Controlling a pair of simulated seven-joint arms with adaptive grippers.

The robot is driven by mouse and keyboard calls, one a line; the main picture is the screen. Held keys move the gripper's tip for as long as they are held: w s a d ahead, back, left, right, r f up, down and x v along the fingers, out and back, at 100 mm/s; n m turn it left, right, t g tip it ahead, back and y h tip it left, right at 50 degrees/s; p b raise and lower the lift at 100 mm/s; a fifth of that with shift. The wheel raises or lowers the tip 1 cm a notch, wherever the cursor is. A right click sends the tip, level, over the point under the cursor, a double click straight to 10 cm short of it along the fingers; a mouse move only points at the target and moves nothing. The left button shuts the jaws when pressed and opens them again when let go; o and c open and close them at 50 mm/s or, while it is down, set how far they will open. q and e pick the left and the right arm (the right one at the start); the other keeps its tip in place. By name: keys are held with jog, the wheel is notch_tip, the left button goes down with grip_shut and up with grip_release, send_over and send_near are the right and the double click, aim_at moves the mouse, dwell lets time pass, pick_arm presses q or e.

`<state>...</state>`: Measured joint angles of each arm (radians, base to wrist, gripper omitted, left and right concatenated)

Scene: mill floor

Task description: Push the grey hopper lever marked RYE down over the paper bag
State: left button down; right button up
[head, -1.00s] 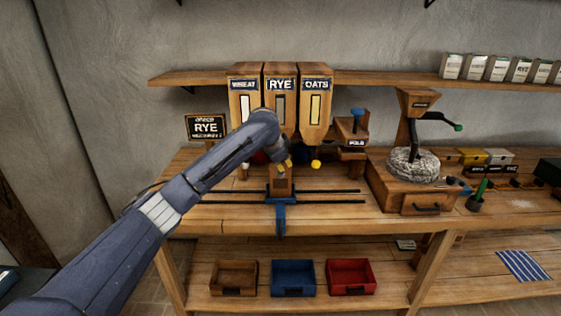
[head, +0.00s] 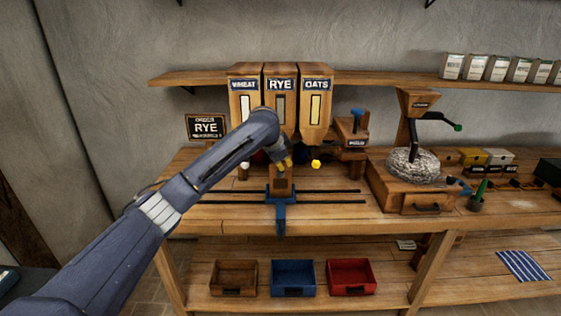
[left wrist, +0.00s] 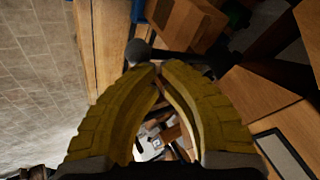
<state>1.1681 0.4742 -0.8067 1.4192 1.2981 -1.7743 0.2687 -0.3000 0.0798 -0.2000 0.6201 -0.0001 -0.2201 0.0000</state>
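The RYE hopper (head: 281,115) stands between the WHEAT and OATS hoppers. My left gripper (head: 284,162) is below its front, with part of my arm across the hopper. In the left wrist view the yellow fingers (left wrist: 156,70) are together at their tips, with a gap lower down between them. A grey knob, apparently the RYE lever's end (left wrist: 138,50), is just beyond the tips, not clearly between them; contact cannot be told. In the head view the lever is hidden by my gripper. A brown paper bag (head: 281,184) appears to stand under it on a blue carriage (head: 281,200). My right gripper is out of view.
A white knob (head: 244,164) is left of my gripper and a yellow knob (head: 316,163) right of it, under the neighbouring hoppers. Dark rails (head: 330,191) run along the bench. A grinder (head: 412,165) stands to the right. The bench front is clear.

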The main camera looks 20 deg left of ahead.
pick_arm(q)
jog(key=shift+r, duration=2.75)
jog(key=shift+r, duration=0.15)
notch_tip(320, 180, up, 5)
jog(key=shift+f, duration=0.15)
